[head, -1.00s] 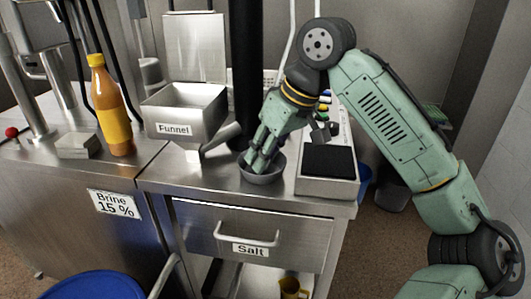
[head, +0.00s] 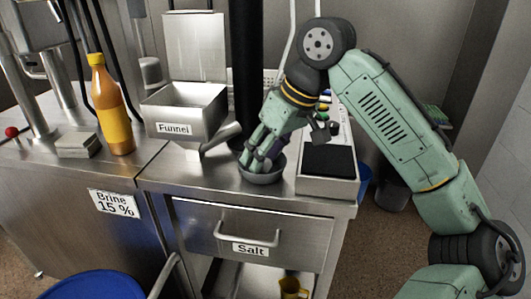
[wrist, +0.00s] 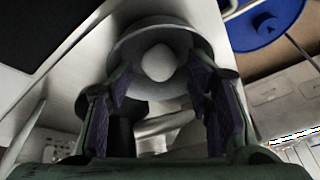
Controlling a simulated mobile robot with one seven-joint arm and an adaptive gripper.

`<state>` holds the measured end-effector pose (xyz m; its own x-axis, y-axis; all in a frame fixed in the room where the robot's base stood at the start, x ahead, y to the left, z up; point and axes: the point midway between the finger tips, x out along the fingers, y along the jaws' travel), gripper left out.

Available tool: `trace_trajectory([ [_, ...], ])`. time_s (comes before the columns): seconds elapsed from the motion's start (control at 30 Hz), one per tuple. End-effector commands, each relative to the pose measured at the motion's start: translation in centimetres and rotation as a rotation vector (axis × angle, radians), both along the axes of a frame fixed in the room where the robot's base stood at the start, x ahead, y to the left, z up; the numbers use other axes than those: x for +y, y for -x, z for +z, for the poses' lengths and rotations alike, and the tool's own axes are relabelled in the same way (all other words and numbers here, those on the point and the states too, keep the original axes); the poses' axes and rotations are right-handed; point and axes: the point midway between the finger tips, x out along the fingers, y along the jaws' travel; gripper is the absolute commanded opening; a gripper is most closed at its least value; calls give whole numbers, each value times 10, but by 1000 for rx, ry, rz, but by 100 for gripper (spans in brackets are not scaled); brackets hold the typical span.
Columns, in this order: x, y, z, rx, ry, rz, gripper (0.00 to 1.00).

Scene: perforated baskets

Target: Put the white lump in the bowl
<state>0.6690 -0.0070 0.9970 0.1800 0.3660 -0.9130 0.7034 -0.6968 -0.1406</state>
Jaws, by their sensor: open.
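The grey bowl (head: 266,178) stands on the steel counter, left of the black-topped scale. In the wrist view the bowl (wrist: 122,52) is seen from above, and the white lump (wrist: 158,62) lies inside it, near the middle. My gripper (head: 262,160) points down at the bowl. In the wrist view my gripper (wrist: 158,84) is open, its purple-padded fingers spread on either side of the lump with clear space between. In the head view my fingers hide the lump.
The scale (head: 327,160) stands close to the right of the bowl. The metal funnel (head: 186,112) and its spout are to the left. A black column (head: 246,60) rises behind. An orange bottle (head: 112,110) stands further left. The counter's front strip is clear.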

Motion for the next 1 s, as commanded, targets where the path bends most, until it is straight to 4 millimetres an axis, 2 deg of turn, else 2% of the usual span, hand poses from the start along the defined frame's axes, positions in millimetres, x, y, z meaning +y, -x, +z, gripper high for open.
trace_trajectory([
  [0.37,0,0,2,-1,-1,0,49],
  [0.47,0,0,12,0,-1,0,49],
  [0.83,0,0,68,1,-2,1,49],
  [1.0,0,0,72,0,0,0,49],
])
